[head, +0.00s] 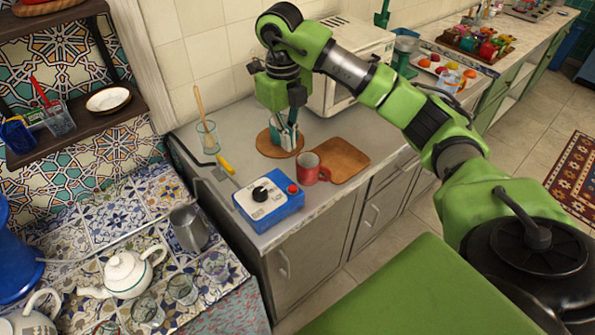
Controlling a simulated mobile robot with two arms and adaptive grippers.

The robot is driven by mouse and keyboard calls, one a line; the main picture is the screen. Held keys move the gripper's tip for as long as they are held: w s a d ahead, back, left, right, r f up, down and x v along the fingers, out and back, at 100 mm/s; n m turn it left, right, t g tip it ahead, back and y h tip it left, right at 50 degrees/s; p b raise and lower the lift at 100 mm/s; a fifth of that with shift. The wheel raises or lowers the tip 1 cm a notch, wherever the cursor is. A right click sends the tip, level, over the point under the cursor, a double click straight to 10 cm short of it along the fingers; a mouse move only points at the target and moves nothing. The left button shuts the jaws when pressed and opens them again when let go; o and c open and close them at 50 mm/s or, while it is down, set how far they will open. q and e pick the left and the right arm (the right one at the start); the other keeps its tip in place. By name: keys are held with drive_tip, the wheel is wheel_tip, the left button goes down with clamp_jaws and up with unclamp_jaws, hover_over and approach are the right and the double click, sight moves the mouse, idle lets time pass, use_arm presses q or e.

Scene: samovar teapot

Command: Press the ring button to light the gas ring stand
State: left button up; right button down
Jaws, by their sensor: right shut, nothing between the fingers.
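A blue control box (268,203) with a white top panel and a black knob sits near the front edge of the grey counter. A red button (292,188) is on its right side. I cannot make out a gas ring stand. My right gripper (286,142) points down, shut and empty, over a round wooden board (269,147) behind the box. It is apart from the red button, and whether its tips touch the board is unclear. My left gripper is not in view.
A red mug (308,168) stands just behind the button, beside a wooden cutting board (345,158). A yellow-handled tool (224,163) and a glass with a wooden spoon (207,138) are at the left. A white teapot (127,273) and several glasses stand on the tiled surface.

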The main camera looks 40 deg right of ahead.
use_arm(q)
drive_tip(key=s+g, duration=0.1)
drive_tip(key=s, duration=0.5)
use_arm(e)
drive_tip(key=p, duration=0.2)
hover_over(292, 187)
wheel_tip(292, 187, down, 5)
wheel_tip(292, 187, down, 8)
drive_tip(key=p, duration=0.3)
drive_tip(key=shift+s+r, duration=0.1)
drive_tip(key=shift+r, duration=0.05)
drive_tip(key=shift+f, duration=0.65)
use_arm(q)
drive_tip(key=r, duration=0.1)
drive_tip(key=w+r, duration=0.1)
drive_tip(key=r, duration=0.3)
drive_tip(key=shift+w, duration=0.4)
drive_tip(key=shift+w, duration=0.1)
